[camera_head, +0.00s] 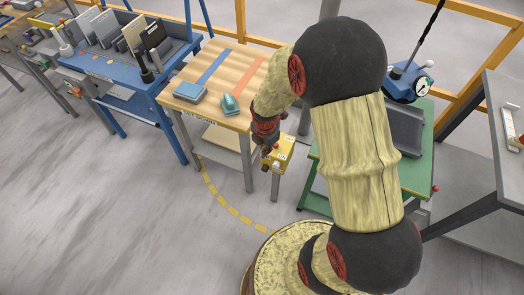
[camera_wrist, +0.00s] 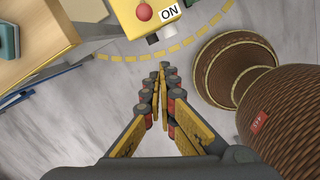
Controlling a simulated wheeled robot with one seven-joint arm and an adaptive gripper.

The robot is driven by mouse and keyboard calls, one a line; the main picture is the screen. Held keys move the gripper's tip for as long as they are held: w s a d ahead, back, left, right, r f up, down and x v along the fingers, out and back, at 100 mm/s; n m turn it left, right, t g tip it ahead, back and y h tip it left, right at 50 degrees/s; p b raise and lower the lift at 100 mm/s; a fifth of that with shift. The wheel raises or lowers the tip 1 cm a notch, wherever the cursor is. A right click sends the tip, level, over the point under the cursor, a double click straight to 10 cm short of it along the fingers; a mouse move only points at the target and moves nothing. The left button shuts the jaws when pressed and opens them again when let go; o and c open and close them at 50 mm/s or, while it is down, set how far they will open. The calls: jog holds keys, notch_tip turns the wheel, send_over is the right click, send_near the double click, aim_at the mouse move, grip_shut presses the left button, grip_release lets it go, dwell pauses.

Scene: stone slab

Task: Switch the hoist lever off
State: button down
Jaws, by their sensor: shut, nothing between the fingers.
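A yellow control box (camera_wrist: 124,17) with a red ball knob (camera_wrist: 144,12) and an "ON" label (camera_wrist: 169,12) shows at the top of the wrist view. The knob lies just left of the label. The box's other label is not readable here. In the head view the box (camera_head: 283,150) hangs by the right front corner of the wooden bench. My gripper (camera_wrist: 161,68) is shut and empty, its fingertips below the box in the wrist picture and apart from it. In the head view my gripper (camera_head: 266,150) is beside the box's left side and partly hides it.
The wooden bench (camera_head: 246,70) bears two teal blocks. A blue bench with upright slabs (camera_head: 107,27) stands to the left. A green table (camera_head: 416,180) with a blue machine (camera_head: 402,86) stands to the right, partly behind my arm. The grey floor (camera_head: 120,220) in front is clear.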

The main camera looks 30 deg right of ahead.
aim_at(276, 146)
jog(key=shift+w+n, duration=0.3)
jog(key=shift+n, duration=1.1)
notch_tip(276, 146, down, 11)
jog(key=w+b, duration=0.1)
jog(key=b, duration=0.3)
jog(key=shift+w+d+r+b, duration=0.15)
jog(key=shift+w+d+r, duration=0.15)
jog(key=shift+d+r, duration=0.3)
jog(key=shift+w+d+r+b, duration=0.1)
jog(key=shift+w+d+r, duration=0.25)
jog(key=shift+d, duration=0.4)
jog(key=shift+w+d+r+b, duration=0.15)
jog(key=shift+w+d+r, duration=0.1)
jog(key=shift+d+r, duration=0.4)
